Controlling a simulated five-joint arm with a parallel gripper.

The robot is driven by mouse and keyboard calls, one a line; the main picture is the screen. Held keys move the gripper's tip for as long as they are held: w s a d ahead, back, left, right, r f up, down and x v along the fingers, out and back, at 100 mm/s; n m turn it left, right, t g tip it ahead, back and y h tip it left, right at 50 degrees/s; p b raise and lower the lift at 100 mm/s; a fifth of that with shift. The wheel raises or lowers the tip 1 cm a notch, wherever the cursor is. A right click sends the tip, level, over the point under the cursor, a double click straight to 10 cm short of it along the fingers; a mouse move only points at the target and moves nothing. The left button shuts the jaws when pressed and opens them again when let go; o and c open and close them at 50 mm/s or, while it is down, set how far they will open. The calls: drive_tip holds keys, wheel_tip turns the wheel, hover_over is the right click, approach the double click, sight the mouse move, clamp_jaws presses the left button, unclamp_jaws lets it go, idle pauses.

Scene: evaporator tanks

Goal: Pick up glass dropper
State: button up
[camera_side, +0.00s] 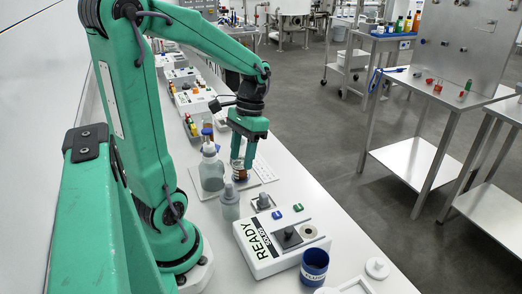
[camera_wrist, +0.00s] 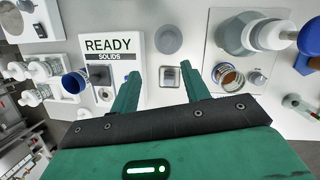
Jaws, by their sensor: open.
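My gripper (camera_wrist: 161,72) is open and empty. It points down over the white bench in the side view (camera_side: 240,164). In the wrist view, a small square metal holder (camera_wrist: 170,78) lies between the fingers. An open amber jar (camera_wrist: 227,78) stands just to the right of the right finger. In the side view the fingers partly hide this jar. A bottle with a grey-blue top (camera_side: 230,203) stands in front of the gripper in the side view. I cannot clearly make out a glass dropper in either view.
A white READY SOLIDS device (camera_side: 280,246) stands on the bench, with a blue cup (camera_side: 314,266) beside it. A large clear bottle (camera_side: 211,172) stands close left of my gripper in the side view. A steel table (camera_side: 410,158) stands across the aisle.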

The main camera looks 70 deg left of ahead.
sight(230, 199)
drive_tip(key=shift+s+a+f+g+h, duration=0.3)
drive_tip(key=shift+a+f, duration=0.1)
drive_tip(key=shift+a, duration=0.15)
drive_tip(key=shift+s+a+f+g+h, duration=0.2)
drive_tip(key=shift+a+f+g, duration=0.15)
drive_tip(key=shift+a, duration=0.15)
drive_tip(key=shift+x, duration=3.9)
clamp_jaws()
